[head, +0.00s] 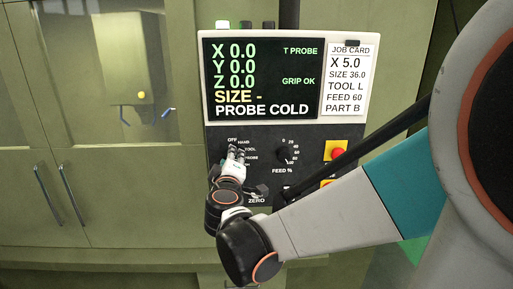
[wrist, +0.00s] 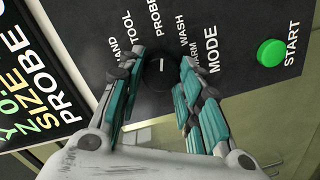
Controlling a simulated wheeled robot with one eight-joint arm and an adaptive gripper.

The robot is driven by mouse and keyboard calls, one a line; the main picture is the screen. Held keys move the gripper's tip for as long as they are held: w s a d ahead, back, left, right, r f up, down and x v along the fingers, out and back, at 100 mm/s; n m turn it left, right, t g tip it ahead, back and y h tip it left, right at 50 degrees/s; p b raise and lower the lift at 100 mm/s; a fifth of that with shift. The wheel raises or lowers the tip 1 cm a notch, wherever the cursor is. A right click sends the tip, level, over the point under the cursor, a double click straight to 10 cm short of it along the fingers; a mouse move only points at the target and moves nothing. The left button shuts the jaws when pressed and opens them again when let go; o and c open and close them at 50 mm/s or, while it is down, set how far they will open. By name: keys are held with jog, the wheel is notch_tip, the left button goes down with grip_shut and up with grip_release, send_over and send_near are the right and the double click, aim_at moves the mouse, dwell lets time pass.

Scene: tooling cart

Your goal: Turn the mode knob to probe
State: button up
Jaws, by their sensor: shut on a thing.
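The dark round mode knob (wrist: 158,72) is in the wrist view, ringed by the labels HAND, TOOL, PROBE, WASH and WARM, with MODE printed beside them. Its short white mark points up the picture, roughly toward PROBE. My gripper (wrist: 161,75) has its teal fingers on both sides of the knob and is shut on it. In the head view my gripper (head: 238,152) covers the knob at the lower left of the control panel (head: 262,185). The screen (head: 257,78) reads T PROBE, GRIP OK, SIZE - and PROBE COLD.
The FEED % knob (head: 285,153) is right of my gripper, and a red button on yellow (head: 337,151) is farther right. A green START button (wrist: 270,52) shows in the wrist view. A job card (head: 347,78) is beside the screen. Green cabinet doors (head: 90,190) stand left.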

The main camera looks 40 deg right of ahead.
jog(key=shift+s, duration=0.15)
jog(key=o, duration=1.1)
jog(key=shift+c, duration=0.2)
jog(key=shift+a, duration=0.1)
jog(key=v, duration=1.1)
jog(key=shift+s, duration=0.3)
jog(key=shift+a, duration=0.15)
jog(key=s+a+f+m+g+y+b, duration=0.1)
jog(key=s+f+m+g+y+b, duration=0.2)
jog(key=f+b, duration=0.65)
jog(key=s+a+f+m+g+y+b, duration=0.1)
jog(key=s+a+f+g+y+b, duration=0.25)
jog(key=f, duration=1.15)
jog(key=s+a+f+m+y+b, duration=0.1)
jog(key=s+a+f+y+b, duration=0.2)
jog(key=s+a+f+b, duration=0.1)
jog(key=shift+s+a+f+b, duration=0.15)
jog(key=shift+a+f+b, duration=0.3)
jog(key=shift+b, duration=0.6)
